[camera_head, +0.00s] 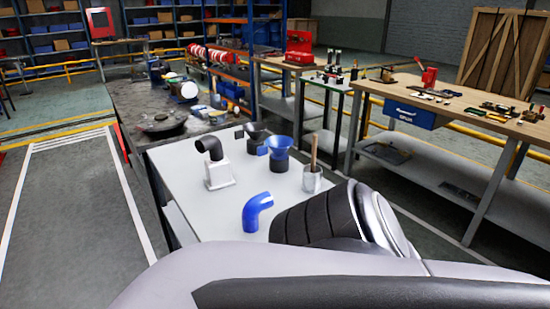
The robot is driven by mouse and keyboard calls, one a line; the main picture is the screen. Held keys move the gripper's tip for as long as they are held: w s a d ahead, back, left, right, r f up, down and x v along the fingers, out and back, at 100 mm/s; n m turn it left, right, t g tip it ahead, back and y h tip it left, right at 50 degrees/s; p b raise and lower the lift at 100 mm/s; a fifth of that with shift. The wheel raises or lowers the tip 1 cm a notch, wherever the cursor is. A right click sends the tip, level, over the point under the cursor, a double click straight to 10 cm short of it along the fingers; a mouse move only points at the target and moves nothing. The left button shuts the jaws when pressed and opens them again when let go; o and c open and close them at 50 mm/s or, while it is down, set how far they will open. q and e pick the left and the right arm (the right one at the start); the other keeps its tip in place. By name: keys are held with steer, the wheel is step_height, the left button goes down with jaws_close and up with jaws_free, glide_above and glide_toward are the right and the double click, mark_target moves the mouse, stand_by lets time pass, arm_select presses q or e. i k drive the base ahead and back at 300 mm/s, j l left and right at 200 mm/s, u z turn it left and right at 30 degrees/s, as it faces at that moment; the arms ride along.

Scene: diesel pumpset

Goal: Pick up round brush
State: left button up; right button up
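A thin brown wooden handle (313,150) stands nearly upright in a pale cup (312,181) on the white table. It looks like the handle of the round brush; its lower end is hidden in the cup, so I cannot see bristles. A large grey and black link of my own arm fills the bottom of the picture, just in front of the cup, and covers the near part of the table. Neither of my grippers shows in the picture.
On the white table (165,158) stand a blue elbow pipe (256,211), a black elbow on a white block (215,165), a blue funnel (279,151) and a black funnel (256,136). A dark, cluttered bench (130,100) adjoins behind. A wooden workbench (460,105) is at right.

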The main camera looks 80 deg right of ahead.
mark_target(315, 139)
steer(key=k+l+z, duration=0.1)
steer(key=k+z, duration=0.25)
steer(key=k+l+z, duration=0.15)
steer(key=z, duration=0.15)
steer(key=k+l, duration=0.05)
